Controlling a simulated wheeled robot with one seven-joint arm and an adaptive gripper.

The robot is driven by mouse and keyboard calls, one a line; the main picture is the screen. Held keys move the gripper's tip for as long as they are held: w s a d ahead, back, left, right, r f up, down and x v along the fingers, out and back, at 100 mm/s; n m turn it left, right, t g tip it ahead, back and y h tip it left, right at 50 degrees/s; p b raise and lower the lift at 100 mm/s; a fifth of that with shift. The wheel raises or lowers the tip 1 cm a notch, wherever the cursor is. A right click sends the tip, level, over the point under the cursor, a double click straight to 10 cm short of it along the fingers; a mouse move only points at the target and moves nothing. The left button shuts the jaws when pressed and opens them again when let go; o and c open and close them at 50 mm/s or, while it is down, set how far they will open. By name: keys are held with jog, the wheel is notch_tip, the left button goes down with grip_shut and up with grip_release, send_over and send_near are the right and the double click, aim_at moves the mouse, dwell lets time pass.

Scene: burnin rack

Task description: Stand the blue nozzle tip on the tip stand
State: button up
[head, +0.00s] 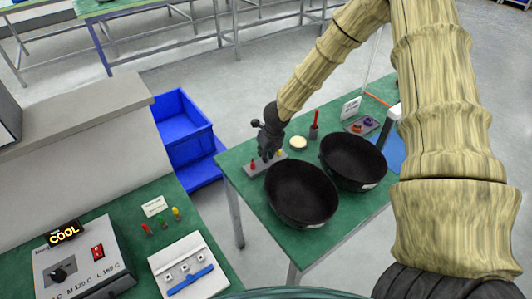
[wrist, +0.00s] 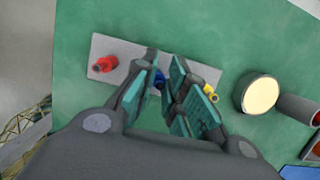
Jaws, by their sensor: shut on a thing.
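The tip stand is a flat grey plate (head: 254,171) near the left edge of the right-hand green table; it also shows in the wrist view (wrist: 120,47). A red tip (wrist: 104,64) stands at its left end and a yellow tip (wrist: 210,92) at its right end. My gripper (wrist: 164,74) points down over the middle of the stand, between those two, and is shut on the blue nozzle tip (wrist: 158,80). The fingers hide most of the blue tip, so I cannot tell whether its base touches the stand. In the head view my gripper (head: 267,155) hides the blue tip.
Two black bowls (head: 301,194) (head: 352,160) stand close to the right of the stand. A cream-topped round pot (head: 298,143) and a red-topped holder (head: 314,131) stand behind. The left bench holds a box reading COOL (head: 82,262) and a white plate (head: 172,254). Blue bins (head: 184,129) are beyond.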

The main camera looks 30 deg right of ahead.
jog(key=o, duration=0.7)
jog(key=shift+r, duration=0.1)
jog(key=v, duration=1.2)
jog(key=shift+r, duration=0.1)
